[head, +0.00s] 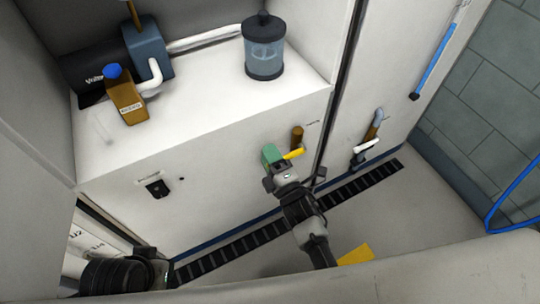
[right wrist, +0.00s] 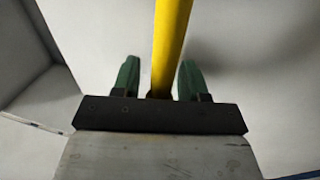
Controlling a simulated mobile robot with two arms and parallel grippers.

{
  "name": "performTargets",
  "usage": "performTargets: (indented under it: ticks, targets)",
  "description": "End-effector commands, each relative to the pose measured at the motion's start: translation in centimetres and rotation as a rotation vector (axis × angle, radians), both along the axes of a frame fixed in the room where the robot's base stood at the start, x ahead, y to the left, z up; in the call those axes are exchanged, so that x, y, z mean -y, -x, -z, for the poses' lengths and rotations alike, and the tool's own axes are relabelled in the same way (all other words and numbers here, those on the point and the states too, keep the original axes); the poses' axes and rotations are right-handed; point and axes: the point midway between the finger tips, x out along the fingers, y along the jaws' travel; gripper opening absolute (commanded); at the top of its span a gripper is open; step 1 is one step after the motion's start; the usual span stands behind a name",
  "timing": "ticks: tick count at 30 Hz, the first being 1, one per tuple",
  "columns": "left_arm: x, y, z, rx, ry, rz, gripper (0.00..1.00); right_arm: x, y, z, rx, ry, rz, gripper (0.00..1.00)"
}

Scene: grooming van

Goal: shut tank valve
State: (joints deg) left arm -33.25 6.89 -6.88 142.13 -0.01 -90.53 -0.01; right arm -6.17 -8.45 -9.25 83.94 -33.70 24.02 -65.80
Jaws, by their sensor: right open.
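My right gripper (head: 271,156), with green fingers, is at the lever. In the right wrist view the lever (right wrist: 171,45) runs between the two open fingers (right wrist: 158,80), with a gap on each side. The lever's lower end reaches down to the palm edge. I cannot tell whether it touches the palm. The left gripper's fingers are not visible.
A clear canister (head: 264,48) and a brown bottle (head: 127,101) with a blue cap stand on the cabinet top. A second pipe fitting with a white handle (head: 366,146) is on the panel to the right. A black slotted grate (head: 240,246) runs along the floor.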

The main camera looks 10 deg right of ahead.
Motion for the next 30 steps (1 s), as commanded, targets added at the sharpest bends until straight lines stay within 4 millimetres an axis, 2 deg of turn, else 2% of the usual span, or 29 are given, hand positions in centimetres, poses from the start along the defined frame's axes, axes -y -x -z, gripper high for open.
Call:
performTargets:
  ticks: [5,12,18,23,30]
  targets:
    - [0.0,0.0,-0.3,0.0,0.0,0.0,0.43,0.5,1.4,0.4,-0.004,0.0,0.001,0.43]
    - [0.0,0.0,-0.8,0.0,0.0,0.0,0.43,2.1,5.9,1.3,-0.006,0.001,0.001,0.43]
    - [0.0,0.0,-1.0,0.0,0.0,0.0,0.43,3.2,8.8,1.9,-0.003,0.001,0.0,0.43]
    - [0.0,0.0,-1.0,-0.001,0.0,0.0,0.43,3.6,9.8,2.1,0.0,0.001,-0.001,0.43]
    - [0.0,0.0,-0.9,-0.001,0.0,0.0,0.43,3.6,10.0,2.1,0.0,0.001,0.0,0.43]
